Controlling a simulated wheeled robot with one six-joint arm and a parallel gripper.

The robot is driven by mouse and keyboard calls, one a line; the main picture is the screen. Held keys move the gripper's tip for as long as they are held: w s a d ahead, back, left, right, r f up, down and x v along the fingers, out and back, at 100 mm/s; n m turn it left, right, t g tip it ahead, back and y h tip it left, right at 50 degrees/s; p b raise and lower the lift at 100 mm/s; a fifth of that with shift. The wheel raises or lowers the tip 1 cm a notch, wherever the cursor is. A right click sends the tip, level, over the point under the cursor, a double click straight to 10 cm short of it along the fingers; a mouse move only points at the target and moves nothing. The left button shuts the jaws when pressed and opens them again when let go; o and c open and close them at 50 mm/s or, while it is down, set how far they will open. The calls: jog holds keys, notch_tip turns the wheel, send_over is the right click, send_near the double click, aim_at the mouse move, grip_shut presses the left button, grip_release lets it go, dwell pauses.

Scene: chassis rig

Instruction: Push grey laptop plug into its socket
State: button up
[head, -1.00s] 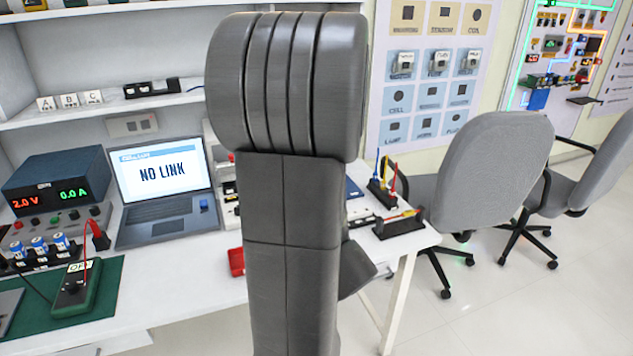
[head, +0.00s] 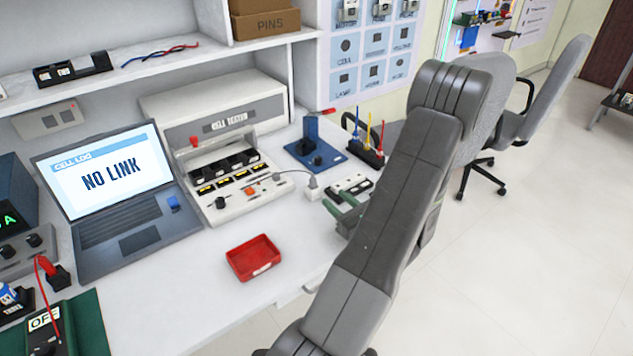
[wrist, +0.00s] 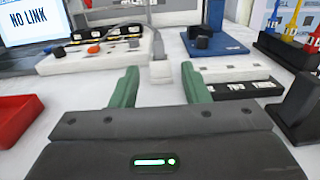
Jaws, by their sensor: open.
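The grey laptop plug (head: 313,190) stands on the white bench at the end of a grey cable, right of the cell tester. In the wrist view the plug (wrist: 160,72) appears centred between and just beyond my green fingertips. My gripper (head: 338,203) is open and empty, low over the bench, its fingers pointing towards the plug with a small gap; it also fills the lower wrist view (wrist: 159,88). The laptop (head: 115,195) shows "NO LINK". I cannot tell for certain which opening is the plug's socket.
A red tray (head: 252,258) sits in front. Colored probes (head: 368,140) stand at the bench's right edge.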

aim_at(315, 182)
jog(key=p+x, duration=0.1)
jog(key=x, duration=1.2)
jog(key=shift+a+p, duration=0.1)
jog(key=shift+p, duration=0.3)
grip_shut()
